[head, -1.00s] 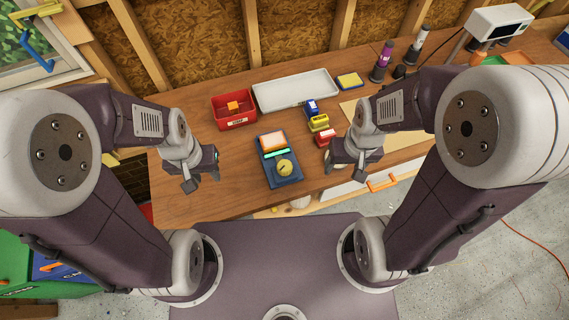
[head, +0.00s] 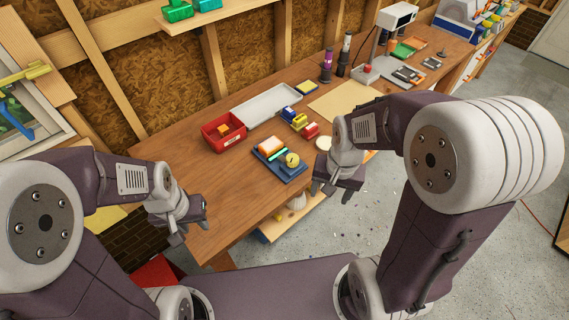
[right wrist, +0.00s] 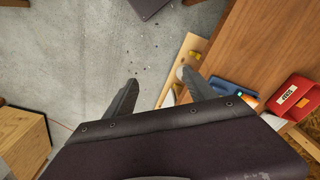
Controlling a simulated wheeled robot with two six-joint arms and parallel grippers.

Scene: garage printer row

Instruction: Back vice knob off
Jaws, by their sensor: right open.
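A blue vice (head: 292,174) lies on the wooden bench near its front edge. A round yellow knob (head: 292,160) sits at its right end, with a pale orange-topped block (head: 270,146) and a green strip (head: 278,155) beside it. The vice shows partly in the right wrist view (right wrist: 232,88), close to the right finger. My right gripper (head: 340,190) is open and empty, to the right of the vice, off the bench's front edge. In the right wrist view (right wrist: 158,92) its fingers are apart over floor. My left gripper (head: 192,232) is left of the vice; its jaws are unclear.
A red bin (head: 228,141) with an orange block and a white tray (head: 264,107) stand behind the vice. A low shelf (head: 283,222) sticks out below the bench front. Open floor lies right of it.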

